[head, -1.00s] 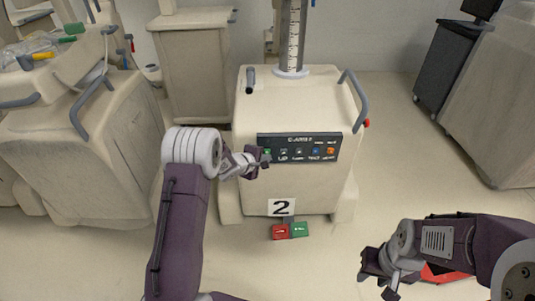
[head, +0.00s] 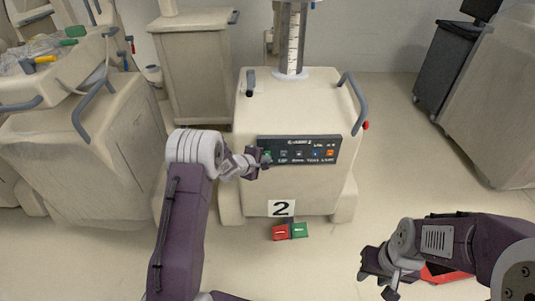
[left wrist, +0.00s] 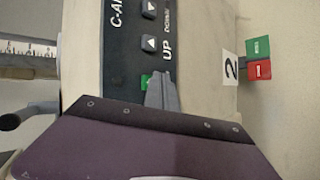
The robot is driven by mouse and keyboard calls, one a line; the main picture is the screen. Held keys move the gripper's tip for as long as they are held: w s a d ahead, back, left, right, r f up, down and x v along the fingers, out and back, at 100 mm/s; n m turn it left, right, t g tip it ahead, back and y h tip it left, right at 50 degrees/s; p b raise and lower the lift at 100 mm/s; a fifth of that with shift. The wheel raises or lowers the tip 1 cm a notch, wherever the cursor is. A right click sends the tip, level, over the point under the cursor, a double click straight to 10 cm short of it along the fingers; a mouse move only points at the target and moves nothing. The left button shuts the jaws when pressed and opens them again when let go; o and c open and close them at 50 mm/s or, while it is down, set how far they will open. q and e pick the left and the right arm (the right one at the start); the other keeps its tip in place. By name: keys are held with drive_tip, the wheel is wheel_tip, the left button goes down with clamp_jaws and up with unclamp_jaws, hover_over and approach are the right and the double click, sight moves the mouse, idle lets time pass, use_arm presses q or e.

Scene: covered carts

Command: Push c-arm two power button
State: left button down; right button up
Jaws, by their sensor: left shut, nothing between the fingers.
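The c-arm two cart (head: 300,105) is a cream covered unit with a "2" label (head: 281,208) low on its front. Its dark control panel (head: 300,150) carries a row of small buttons. The green button (head: 267,154) at the panel's left end also shows in the left wrist view (left wrist: 146,81). My left gripper (head: 266,160) is shut and empty, with its tips at that button. The fingers (left wrist: 161,84) partly cover the button, and I cannot tell whether they touch it. My right gripper (head: 374,284) is open and empty, low on the right, away from the cart.
Red (head: 280,232) and green (head: 299,230) pedals lie at the cart's foot. Grey handles (head: 353,88) rise from its top. Another covered cart (head: 75,165) stands at left, a dark cabinet (head: 448,70) at right.

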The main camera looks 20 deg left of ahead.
use_arm(q)
drive_tip(key=shift+w+p, duration=0.3)
idle(0.6)
drive_tip(key=shift+s, duration=0.1)
drive_tip(key=shift+s+d, duration=0.1)
drive_tip(key=shift+s, duration=0.45)
drive_tip(key=s+d, duration=0.1)
drive_tip(key=s, duration=0.4)
drive_tip(key=shift+s+d+p, duration=0.35)
drive_tip(key=shift+s+p, duration=0.05)
